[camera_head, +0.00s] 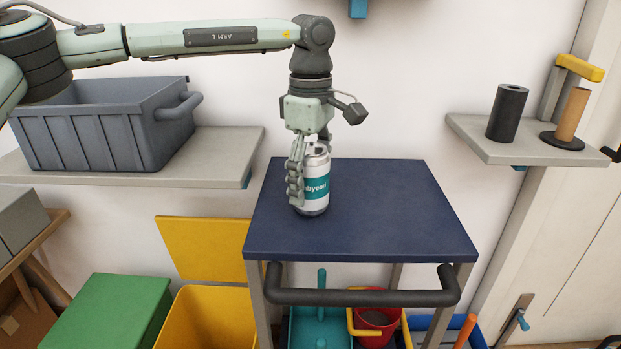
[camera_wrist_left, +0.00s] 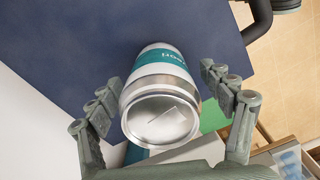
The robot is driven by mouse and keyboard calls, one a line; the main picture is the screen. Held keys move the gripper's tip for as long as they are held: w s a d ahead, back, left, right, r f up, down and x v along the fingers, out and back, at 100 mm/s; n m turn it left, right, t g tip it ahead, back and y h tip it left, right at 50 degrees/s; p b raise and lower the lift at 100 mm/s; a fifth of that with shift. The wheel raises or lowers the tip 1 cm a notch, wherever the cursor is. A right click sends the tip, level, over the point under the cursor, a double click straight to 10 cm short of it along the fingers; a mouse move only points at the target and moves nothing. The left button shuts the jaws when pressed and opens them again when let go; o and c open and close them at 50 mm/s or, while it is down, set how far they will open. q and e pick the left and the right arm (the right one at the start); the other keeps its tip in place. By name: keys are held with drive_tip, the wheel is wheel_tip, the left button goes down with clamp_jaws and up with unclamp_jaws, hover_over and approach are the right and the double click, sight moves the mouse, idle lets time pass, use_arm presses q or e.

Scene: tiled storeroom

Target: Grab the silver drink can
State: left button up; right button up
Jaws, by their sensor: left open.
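The silver drink can (camera_head: 316,187) with a teal label stands upright on the dark blue top of a cart (camera_head: 390,215). My left gripper (camera_head: 301,180) points down at the can from above, with a finger in front of its left side. In the left wrist view the can (camera_wrist_left: 160,98) lies between the two spread fingers of my left gripper (camera_wrist_left: 161,108), its silver top facing the camera. The gripper is open, and a gap shows between the can and the right finger. The left finger is very close to the can; contact cannot be told. My right gripper is not in view.
A grey crate (camera_head: 95,135) stands on a shelf (camera_head: 225,150) at the left. A black cylinder (camera_head: 507,112) and a paper-roll holder (camera_head: 571,115) stand on the right shelf. The cart has a dark handle (camera_head: 365,297) in front. The rest of its top is clear.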

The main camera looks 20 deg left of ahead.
use_arm(q)
drive_tip(key=c, duration=0.9)
drive_tip(key=shift+r, duration=0.15)
